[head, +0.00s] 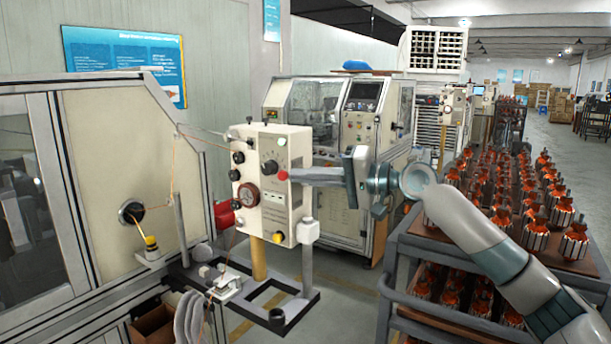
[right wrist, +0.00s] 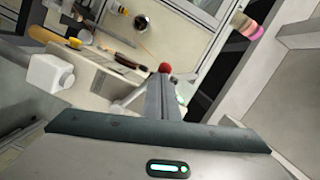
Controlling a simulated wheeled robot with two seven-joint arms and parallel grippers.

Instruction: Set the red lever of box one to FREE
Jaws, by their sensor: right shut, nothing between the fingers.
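The beige control box (head: 268,218) stands on a post in the middle of the head view, with dark knobs, a dial and small buttons on its faces. The lever's setting and the lettering are too small to read. My left gripper is out of view.
A winding machine with a cream panel (head: 115,150) stands at left, with wire running toward the box. A dark base frame (head: 305,306) lies below the box. A rack (head: 440,245) of orange-wound armatures stands at right. Another machine (head: 300,105) is behind.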

